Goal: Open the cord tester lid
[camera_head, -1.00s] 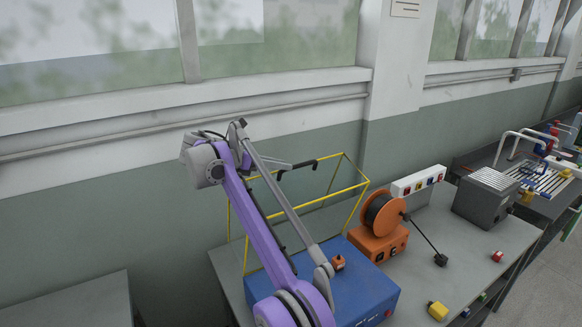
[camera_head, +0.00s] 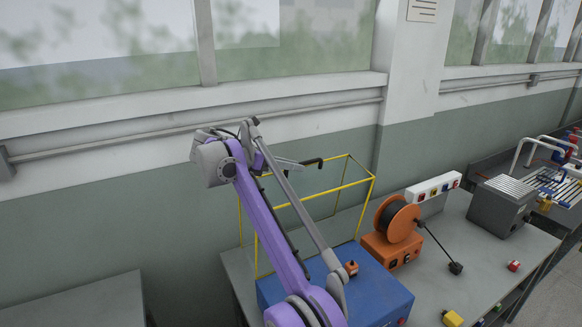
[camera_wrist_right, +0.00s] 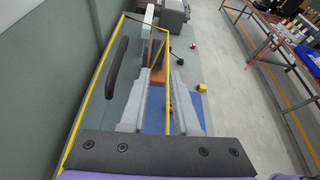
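The cord tester is a blue box (camera_head: 385,301) on the grey bench, with an orange knob (camera_head: 351,268) on top. Its yellow-framed lid (camera_head: 358,185) looks raised, standing up at the back of the box. The black handle (camera_head: 310,163) shows at the lid's top. My left gripper is out of view.
An orange cord reel (camera_head: 398,222) stands right of the tester, with a white socket strip (camera_head: 433,185) behind. A grey machine (camera_head: 502,206) and a yellow block (camera_head: 452,318) are farther right. The wall runs close behind the lid.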

